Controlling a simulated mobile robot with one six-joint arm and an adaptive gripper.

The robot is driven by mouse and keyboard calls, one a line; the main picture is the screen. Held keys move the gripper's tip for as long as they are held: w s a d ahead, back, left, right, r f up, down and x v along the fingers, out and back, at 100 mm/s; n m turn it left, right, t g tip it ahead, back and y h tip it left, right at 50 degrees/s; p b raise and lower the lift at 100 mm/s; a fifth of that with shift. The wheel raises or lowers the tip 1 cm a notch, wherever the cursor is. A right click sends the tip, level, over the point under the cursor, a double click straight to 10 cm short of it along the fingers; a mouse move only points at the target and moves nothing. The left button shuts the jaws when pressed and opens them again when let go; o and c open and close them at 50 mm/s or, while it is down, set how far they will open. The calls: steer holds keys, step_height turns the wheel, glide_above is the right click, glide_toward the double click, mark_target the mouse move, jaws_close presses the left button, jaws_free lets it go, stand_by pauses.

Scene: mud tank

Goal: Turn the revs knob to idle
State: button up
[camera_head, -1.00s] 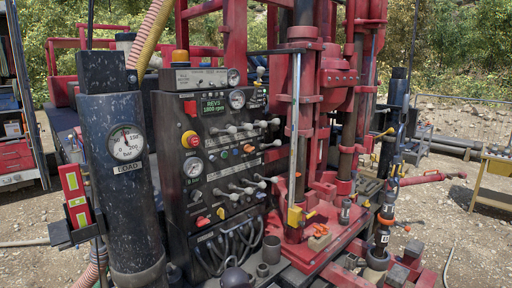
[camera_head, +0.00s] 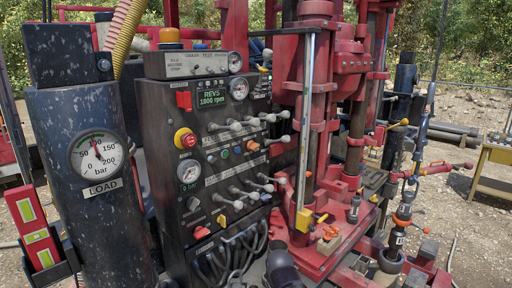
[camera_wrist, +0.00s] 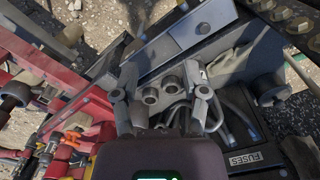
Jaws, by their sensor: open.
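The black control panel (camera_head: 215,150) stands left of the red mast in the head view. Its green display (camera_head: 211,98) reads REVS 1800 rpm. A grey box (camera_head: 195,65) on top of the panel carries small labels, one apparently reading idle, and a dial. The revs knob itself is too small to pick out with certainty, and so is its setting. My gripper (camera_wrist: 161,100) is open and empty in the wrist view. Its two fingers are apart, above grey hoses and metal sockets, with no knob between them.
Lever rows (camera_head: 250,122) stick out of the panel, with a red and yellow stop button (camera_head: 185,139) at its left. A dark cylinder with a load gauge (camera_head: 97,157) stands left.

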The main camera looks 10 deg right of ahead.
steer(key=shift+d, duration=0.1)
steer(key=o, duration=0.5)
steer(key=shift+w, duration=0.1)
steer(key=shift+w+r, duration=0.15)
steer(key=shift+w, duration=0.05)
steer(key=w+a+r+m+t+y+p, duration=0.2)
steer(key=w+r+m+t+y+p, duration=0.55)
steer(key=w+r, duration=0.95)
steer(key=w+d+r+m+t+y+p, duration=0.1)
steer(key=w+d+r+m+t+p, duration=0.1)
steer(key=w+r+m, duration=0.3)
steer(key=w+d+r+m+t+y+p, duration=0.1)
steer(key=w+d+r+m+t+p, duration=0.2)
steer(key=w+d+r+m+p, duration=0.1)
steer(key=w+d+r+m+t+y+p, duration=0.1)
steer(key=w+d+r+m+t+p, duration=0.1)
steer(key=w+d+r+m, duration=0.3)
steer(key=shift+w+r+m+p, duration=0.25)
steer(key=shift+w+r+m, duration=0.45)
steer(key=shift+r+m, duration=0.25)
steer(key=shift+w+r+m+p, duration=0.25)
steer(key=shift+w+r+m, duration=0.5)
steer(key=shift+r, duration=0.2)
